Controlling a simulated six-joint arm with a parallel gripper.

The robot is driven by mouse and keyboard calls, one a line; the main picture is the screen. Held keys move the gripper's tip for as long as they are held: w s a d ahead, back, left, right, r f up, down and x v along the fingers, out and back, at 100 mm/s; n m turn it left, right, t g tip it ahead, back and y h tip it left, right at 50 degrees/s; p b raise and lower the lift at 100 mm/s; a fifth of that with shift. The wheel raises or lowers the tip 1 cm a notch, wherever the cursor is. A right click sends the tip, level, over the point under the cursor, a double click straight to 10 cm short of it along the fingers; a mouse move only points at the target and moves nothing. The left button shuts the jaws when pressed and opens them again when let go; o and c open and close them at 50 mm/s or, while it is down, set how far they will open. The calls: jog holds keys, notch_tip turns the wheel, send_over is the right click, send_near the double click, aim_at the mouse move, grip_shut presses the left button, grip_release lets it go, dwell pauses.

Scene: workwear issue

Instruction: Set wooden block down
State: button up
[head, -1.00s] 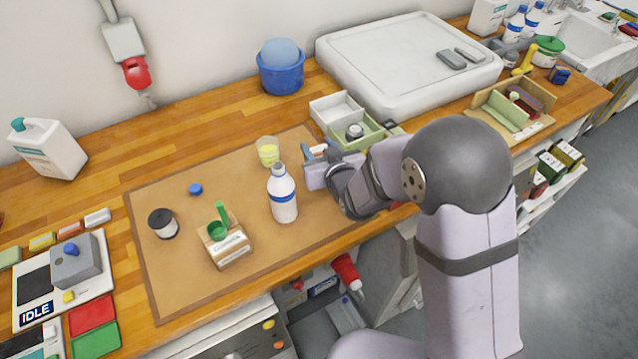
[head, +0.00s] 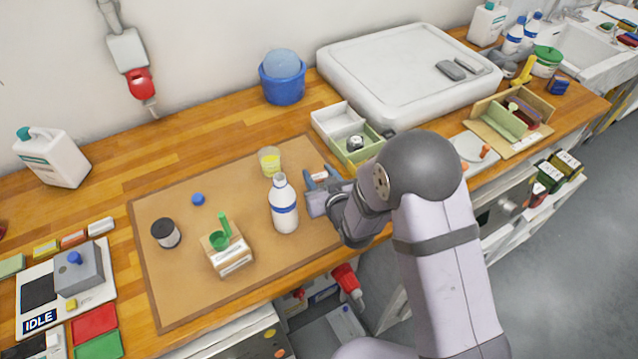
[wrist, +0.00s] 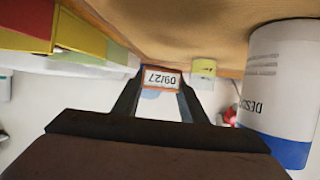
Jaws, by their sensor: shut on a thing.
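The wooden block (wrist: 161,79) is small, with a white label reading 09/27 that shows upside down in the wrist view. My gripper (wrist: 162,92) is shut on it, one dark finger at each side. In the head view my gripper (head: 318,184) is over the right part of the brown work mat (head: 190,290), just right of the white bottle with a blue band (head: 285,212). Only a little of the block (head: 322,177) shows there, between the fingers. I cannot tell whether the block touches the mat.
A green and white divided tray (head: 340,122) is farther back. A labelled box with a green funnel (head: 230,257), a dark-lidded jar (head: 166,234) and a blue cap (head: 198,199) are left. The mat's front left is clear.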

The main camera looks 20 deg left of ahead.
aim_at(319, 185)
jog(key=shift+f, duration=0.25)
jog(key=shift+f+p, duration=0.6)
jog(key=shift+f, duration=1.3)
jog(key=shift+f, duration=0.2)
jog(key=o, duration=1)
jog(key=shift+s+d, duration=0.1)
